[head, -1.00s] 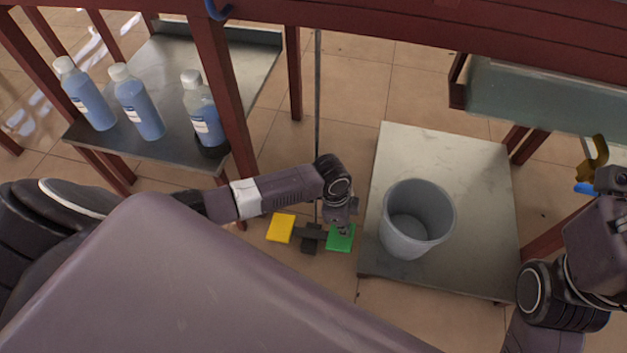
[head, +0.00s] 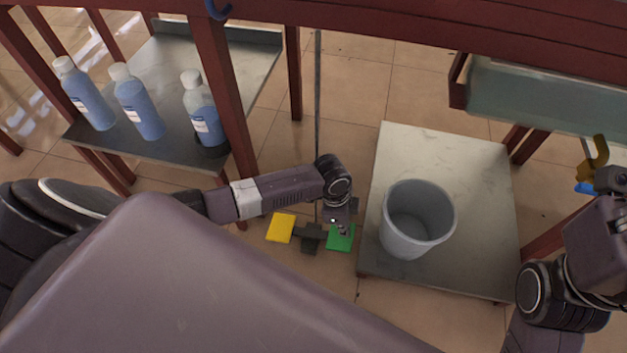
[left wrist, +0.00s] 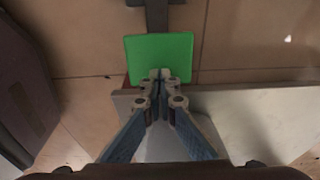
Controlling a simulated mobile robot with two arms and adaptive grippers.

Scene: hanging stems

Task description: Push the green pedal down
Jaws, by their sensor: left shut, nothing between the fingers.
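The green pedal (head: 341,241) is a flat square plate low near the floor, on the right of a dark central bracket (head: 311,237). My left gripper (head: 343,230) is over it with its fingers together and nothing between them. In the left wrist view the closed fingertips (left wrist: 161,75) overlap the near edge of the green pedal (left wrist: 158,50); I cannot tell for sure whether they touch it. My right gripper (head: 592,186) is partly visible at the right edge, far from the pedal; its finger opening is unclear.
A yellow pedal (head: 281,227) sits left of the bracket, by a thin vertical rod (head: 317,110). A grey bucket (head: 447,225) stands on a low metal platform (head: 480,180) just right of the green pedal. Blue bottles (head: 138,103) stand on a shelf (head: 180,75) at left.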

